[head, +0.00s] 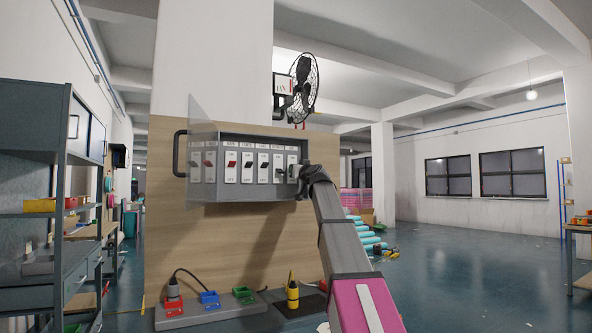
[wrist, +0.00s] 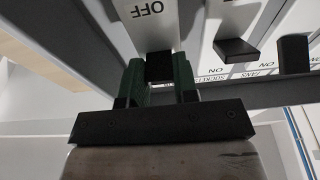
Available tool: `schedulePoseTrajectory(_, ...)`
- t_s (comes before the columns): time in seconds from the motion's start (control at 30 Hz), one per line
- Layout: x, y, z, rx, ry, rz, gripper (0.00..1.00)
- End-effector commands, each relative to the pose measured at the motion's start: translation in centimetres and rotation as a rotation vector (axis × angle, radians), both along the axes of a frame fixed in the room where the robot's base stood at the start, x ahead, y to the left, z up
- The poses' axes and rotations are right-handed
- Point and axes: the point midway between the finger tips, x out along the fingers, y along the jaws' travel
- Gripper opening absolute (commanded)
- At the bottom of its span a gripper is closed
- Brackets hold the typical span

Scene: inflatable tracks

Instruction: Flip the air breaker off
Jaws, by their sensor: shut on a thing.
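A grey breaker box (head: 235,190) with its clear door swung open to the left hangs on the wooden panel. Several white breakers with levers stand in a row inside it. My gripper (head: 297,178) is at the right end of the row. In the wrist view, my gripper's green fingers (wrist: 160,84) are shut on a black breaker lever (wrist: 159,66), one on each side. The word OFF (wrist: 148,8) shows on the white breaker face beyond this lever. Its name label is hidden, so I cannot read whether it is the air breaker.
In the wrist view, a neighbouring black lever (wrist: 237,51) stands close to the right of my gripper, with labels below it. A black fan (head: 301,90) is above the box. Coloured plugs and sockets (head: 209,299) sit below. Open floor lies to the right.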

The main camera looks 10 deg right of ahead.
Motion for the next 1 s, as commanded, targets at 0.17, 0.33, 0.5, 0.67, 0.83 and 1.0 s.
schedulePoseTrajectory(0.17, -0.04, -0.03, -0.35, 0.024, -0.07, -0.002, 0.04)
schedulePoseTrajectory(0.33, 0.02, -0.02, -0.57, 0.044, -0.128, -0.001, 0.04)
schedulePoseTrajectory(0.5, 0.05, 0.0, -0.69, 0.059, -0.178, -0.001, 0.04)
schedulePoseTrajectory(0.67, 0.11, -0.01, -0.83, 0.071, -0.214, -0.002, 0.04)
schedulePoseTrajectory(0.83, 0.14, 0.0, -0.89, 0.079, -0.238, -0.002, 0.04)
schedulePoseTrajectory(1.0, 0.12, 0.01, -0.89, 0.081, -0.251, -0.001, 0.04)
